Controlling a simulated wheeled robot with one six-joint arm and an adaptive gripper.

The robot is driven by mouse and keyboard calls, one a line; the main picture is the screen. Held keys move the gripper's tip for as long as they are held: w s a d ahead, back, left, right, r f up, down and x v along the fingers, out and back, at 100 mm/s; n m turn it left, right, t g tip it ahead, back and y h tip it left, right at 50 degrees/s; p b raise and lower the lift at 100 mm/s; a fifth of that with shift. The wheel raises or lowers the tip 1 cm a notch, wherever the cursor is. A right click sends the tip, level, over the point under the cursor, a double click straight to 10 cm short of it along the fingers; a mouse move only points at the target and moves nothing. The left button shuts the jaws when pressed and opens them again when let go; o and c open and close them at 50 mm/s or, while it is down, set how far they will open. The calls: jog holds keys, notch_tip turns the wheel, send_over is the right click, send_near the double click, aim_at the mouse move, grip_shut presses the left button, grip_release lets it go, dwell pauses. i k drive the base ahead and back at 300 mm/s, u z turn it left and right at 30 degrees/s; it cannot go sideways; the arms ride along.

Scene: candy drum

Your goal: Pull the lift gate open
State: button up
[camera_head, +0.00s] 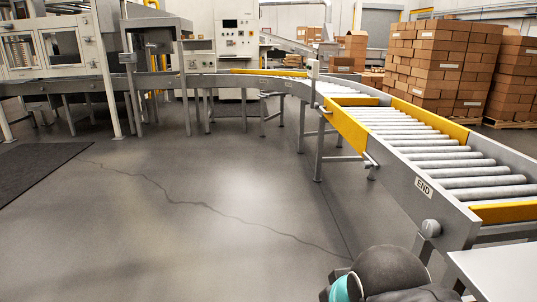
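The roller conveyor (440,168) runs from the lower right back to the middle of the view. A yellow side panel (345,126) sits on its near side, with a small metal fitting (371,160) at its right end. This panelled section may be the lift gate, but I cannot tell for sure. It lies level with the rollers and looks down. A grey upright post (314,80) stands at its far left end. A dark rounded part of my arm with a teal band shows at the bottom right. My gripper's fingers are not in view.
Stacked cartons (435,62) stand behind the conveyor. Machines line the back left. The grey floor (200,215) is open, with a dark mat (35,170) at left.

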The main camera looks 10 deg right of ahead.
aim_at(404, 124)
jog(key=z, duration=0.45)
jog(key=i, duration=1.3)
jog(key=u, duration=0.25)
jog(key=i, duration=1.9)
jog(key=z, duration=0.05)
